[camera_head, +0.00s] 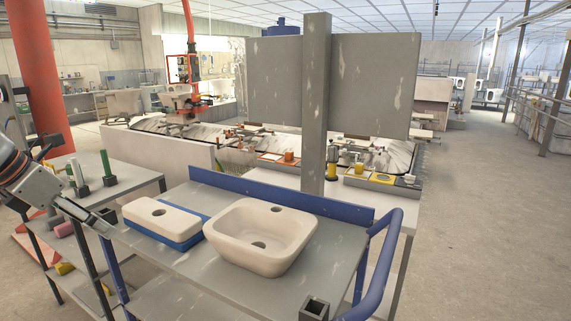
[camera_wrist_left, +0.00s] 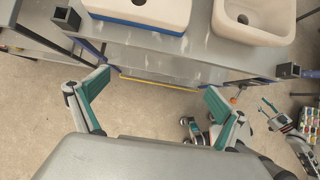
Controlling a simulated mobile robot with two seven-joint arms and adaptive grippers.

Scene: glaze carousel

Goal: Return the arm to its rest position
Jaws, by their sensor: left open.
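My left gripper (camera_head: 82,218) is at the left of the head view, beside the left end of the grey cart top (camera_head: 182,262). In the left wrist view its two teal-padded fingers (camera_wrist_left: 156,84) are spread wide, with only floor and the cart edge showing between them. It holds nothing. A cream basin (camera_head: 290,243) and a cream block with a round hole (camera_head: 163,215), edged in blue below, stand on the cart, apart from the gripper. Both show partly at the top of the left wrist view.
A grey side table (camera_head: 125,188) with green-handled tools (camera_head: 106,167) stands close behind my left arm. A blue rail (camera_head: 380,262) bounds the cart at right. A grey post (camera_head: 315,110) and panels rise behind. The floor at right (camera_head: 475,240) is clear.

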